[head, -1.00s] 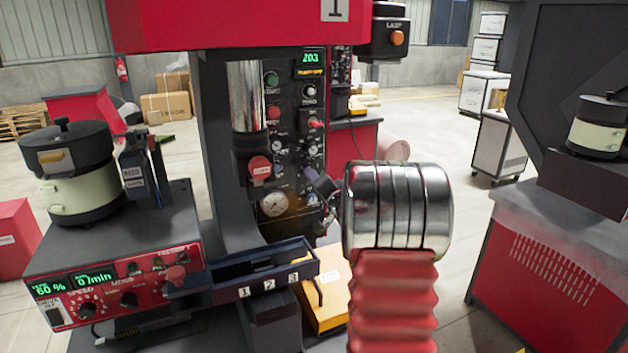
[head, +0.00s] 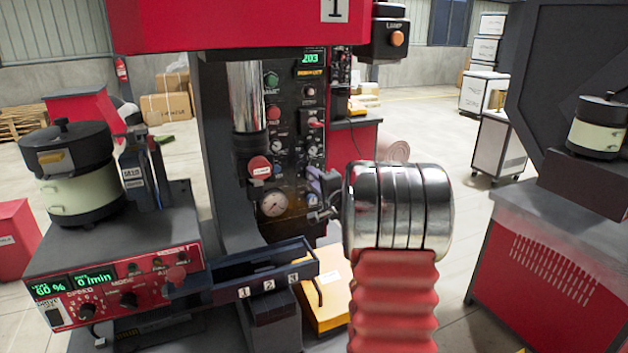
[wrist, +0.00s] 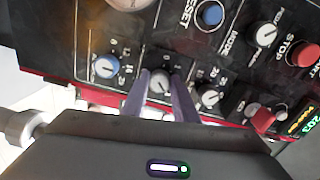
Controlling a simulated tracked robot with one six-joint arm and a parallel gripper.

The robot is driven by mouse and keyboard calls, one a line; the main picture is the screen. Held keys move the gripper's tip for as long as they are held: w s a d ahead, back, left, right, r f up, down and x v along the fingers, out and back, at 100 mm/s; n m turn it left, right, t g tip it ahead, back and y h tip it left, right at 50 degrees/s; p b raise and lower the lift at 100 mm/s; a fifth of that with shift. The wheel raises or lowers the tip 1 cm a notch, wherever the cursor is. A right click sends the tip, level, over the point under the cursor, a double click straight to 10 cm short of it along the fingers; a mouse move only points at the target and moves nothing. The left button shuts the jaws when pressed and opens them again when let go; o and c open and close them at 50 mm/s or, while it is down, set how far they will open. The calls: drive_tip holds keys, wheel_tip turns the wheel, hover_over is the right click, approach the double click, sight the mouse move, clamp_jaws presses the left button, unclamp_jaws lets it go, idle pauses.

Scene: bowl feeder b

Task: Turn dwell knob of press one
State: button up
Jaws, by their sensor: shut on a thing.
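Press one, marked 1, carries a dark control panel (head: 302,110) with knobs, buttons and gauges. My gripper (head: 316,190) is at the lower right of this panel, partly hidden by my arm. In the wrist view my gripper's (wrist: 165,90) two purple fingers are shut on a small grey-white knob (wrist: 160,83), one finger on each side. The label of this knob cannot be read, so I cannot tell by name that it is the dwell knob. A blue-faced knob (wrist: 105,67) sits to its left and another pale knob (wrist: 208,98) to its right.
A red stop button (wrist: 303,54), a blue reset button (wrist: 209,15) and a mode knob (wrist: 262,35) are close by on the panel. A dark bin tray (head: 262,268) and a feeder bowl (head: 75,170) stand at the left.

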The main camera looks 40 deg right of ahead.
drive_tip(key=shift+s+d+f, duration=0.1)
drive_tip(key=shift+d+f, duration=0.05)
drive_tip(key=shift+f, duration=0.05)
drive_tip(key=o, duration=1.1)
drive_tip(key=shift+r, duration=0.1)
drive_tip(key=shift+c, duration=0.2)
drive_tip(key=v, duration=1.3)
drive_tip(key=shift+s+a, duration=0.3)
